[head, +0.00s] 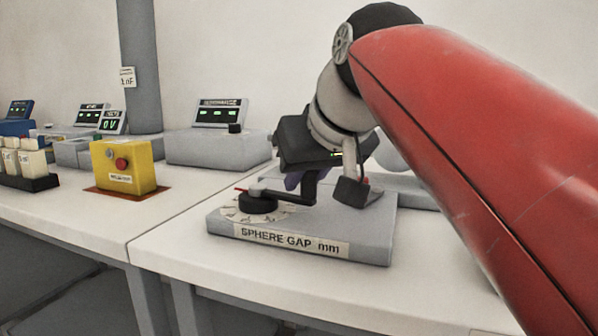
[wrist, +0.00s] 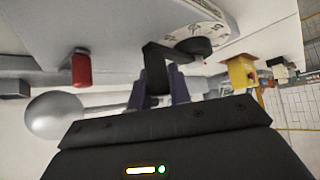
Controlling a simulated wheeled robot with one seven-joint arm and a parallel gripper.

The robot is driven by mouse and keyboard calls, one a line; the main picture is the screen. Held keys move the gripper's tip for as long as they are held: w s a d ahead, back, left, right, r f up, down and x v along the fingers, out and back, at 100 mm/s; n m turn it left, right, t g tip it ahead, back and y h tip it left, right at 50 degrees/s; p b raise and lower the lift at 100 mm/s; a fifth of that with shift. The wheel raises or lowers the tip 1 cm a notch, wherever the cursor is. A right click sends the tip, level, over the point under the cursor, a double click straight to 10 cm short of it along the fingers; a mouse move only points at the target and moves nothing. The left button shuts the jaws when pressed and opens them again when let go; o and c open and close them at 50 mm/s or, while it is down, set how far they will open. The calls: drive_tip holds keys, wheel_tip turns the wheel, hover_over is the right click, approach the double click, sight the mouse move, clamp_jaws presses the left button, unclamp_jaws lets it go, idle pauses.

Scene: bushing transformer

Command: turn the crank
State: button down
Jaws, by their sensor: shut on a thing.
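The crank (head: 308,188) is a dark bent arm with a black hub (head: 258,203) on a round white dial. The dial lies on top of a grey box labelled "SPHERE GAP mm" (head: 290,242). My gripper (head: 293,180) reaches down over the box, at the outer end of the crank. In the wrist view its two bluish fingers (wrist: 160,90) are closed around the crank's end, with the crank arm (wrist: 155,60) running to the hub (wrist: 190,47). The handle itself is mostly hidden between the fingers. A red pointer (head: 242,190) shows at the hub's left.
A yellow box with a red button (head: 122,165) stands on the left table. A grey console with a green display (head: 218,135) is behind. The wrist view shows a red cylinder (wrist: 81,69) and a grey sphere (wrist: 53,115) near my gripper. Table front is clear.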

drive_tip(key=shift+s+a, duration=0.15)
drive_tip(key=shift+s, duration=0.1)
idle(0.3)
drive_tip(key=c, duration=1.3)
unclamp_jaws()
drive_tip(key=p+v, duration=0.1)
drive_tip(key=v, duration=0.6)
drive_tip(key=shift+s+r, duration=0.25)
drive_tip(key=shift+r, duration=0.05)
